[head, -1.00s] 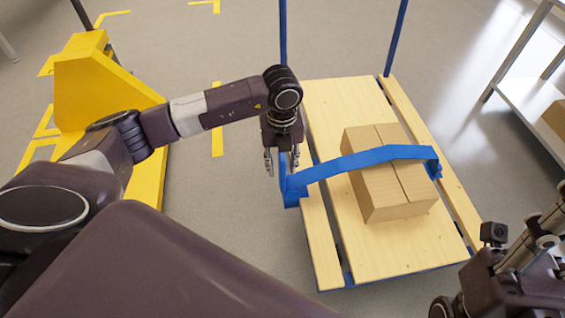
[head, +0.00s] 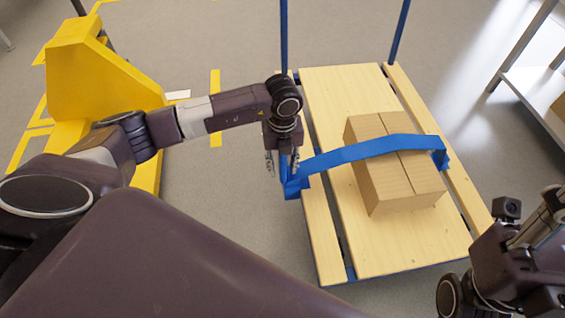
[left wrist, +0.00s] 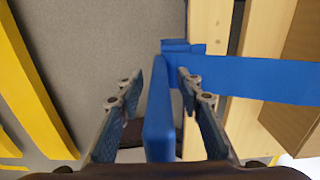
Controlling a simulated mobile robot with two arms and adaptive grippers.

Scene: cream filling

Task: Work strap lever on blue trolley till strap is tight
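The blue trolley (head: 325,245) has a slatted wooden deck. A cardboard box (head: 405,185) stands on it. A blue strap (head: 370,151) runs over the box, standing off the deck at both sides. The blue strap lever (left wrist: 158,110) is at the strap's left end. My left gripper (head: 283,165) points down over that end. In the left wrist view its fingers (left wrist: 160,100) stand apart on either side of the lever, with a clear gap to the left finger. My right arm's end (head: 510,255) is at the lower right; its finger state is unclear.
A yellow pallet jack (head: 90,85) stands on the floor at the left. A shelf (head: 535,100) with a box stands at the right. Two blue uprights (head: 398,32) rise from the trolley's far end. Grey floor with yellow marks is free between jack and trolley.

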